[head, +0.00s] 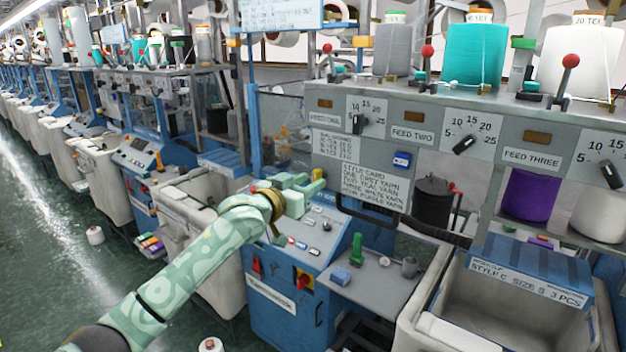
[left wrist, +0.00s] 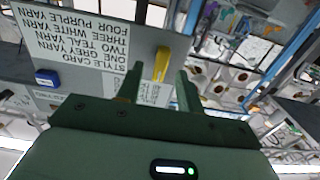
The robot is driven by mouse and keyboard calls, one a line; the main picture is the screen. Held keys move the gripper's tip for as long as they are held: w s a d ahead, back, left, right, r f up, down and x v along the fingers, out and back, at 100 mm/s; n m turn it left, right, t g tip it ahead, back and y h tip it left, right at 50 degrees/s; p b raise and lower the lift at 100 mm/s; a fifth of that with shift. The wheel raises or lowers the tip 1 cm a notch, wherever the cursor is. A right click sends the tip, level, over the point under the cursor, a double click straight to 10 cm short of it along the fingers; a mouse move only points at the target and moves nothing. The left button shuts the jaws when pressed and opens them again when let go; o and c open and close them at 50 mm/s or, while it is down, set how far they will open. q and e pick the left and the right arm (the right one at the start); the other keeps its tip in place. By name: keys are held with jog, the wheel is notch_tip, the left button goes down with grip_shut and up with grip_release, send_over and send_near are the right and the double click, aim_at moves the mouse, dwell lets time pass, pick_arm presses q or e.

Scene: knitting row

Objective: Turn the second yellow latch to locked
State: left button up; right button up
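A yellow latch (head: 318,174) sits at the lower left of the grey feed panel in the head view. It also shows as a yellow bar (left wrist: 162,63) near the panel edge in the left wrist view. My left gripper (head: 309,185) is at the panel, close to this latch. In the left wrist view, the open fingers (left wrist: 159,70) point at the panel, with the latch showing between their tips. I cannot tell whether they touch it. Its locked or unlocked marking is not readable. No other yellow latch is clear. My right gripper is not in view.
The grey feed panel (head: 385,140) carries black dials and a style card (head: 369,187). A blue box (head: 402,160) is on it, also in the left wrist view (left wrist: 46,78). Below are a blue control console (head: 318,240) and a small grey shelf (head: 372,290). Bins stand either side.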

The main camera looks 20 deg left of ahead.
pick_arm(q)
jog(key=shift+x, duration=1)
jog(key=shift+w, duration=0.15)
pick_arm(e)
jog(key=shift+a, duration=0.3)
pick_arm(q)
grip_shut()
